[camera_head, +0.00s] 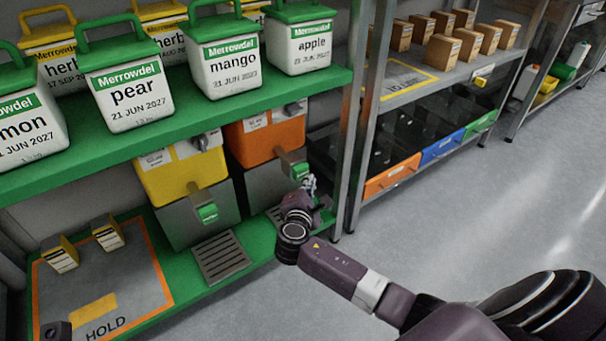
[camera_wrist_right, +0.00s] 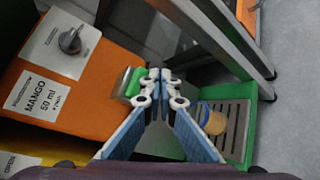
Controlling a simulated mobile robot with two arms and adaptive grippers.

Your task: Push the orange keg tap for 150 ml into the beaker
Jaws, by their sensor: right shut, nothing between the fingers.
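The orange keg (camera_head: 268,138) stands on the lower green shelf, right of a yellow keg. In the right wrist view the orange keg (camera_wrist_right: 72,88) carries a label (camera_wrist_right: 42,97) reading MANGO 50 ml. Its green tap (camera_head: 300,170) also shows in the right wrist view (camera_wrist_right: 133,82). My right gripper (camera_head: 310,186) is shut and empty; in the right wrist view its fingertips (camera_wrist_right: 160,77) are right beside the tap. I cannot tell whether they touch. The beaker (camera_wrist_right: 212,120), with yellow-orange contents, is on the drip grate, partly hidden by a finger.
The yellow keg (camera_head: 180,172) has its own green tap (camera_head: 208,213) and an empty drip grate (camera_head: 221,257). A HOLD mat (camera_head: 130,275) with two small boxes lies at left. Labelled tubs line the upper shelf (camera_head: 180,118). A metal post (camera_head: 360,120) stands right of the orange keg.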

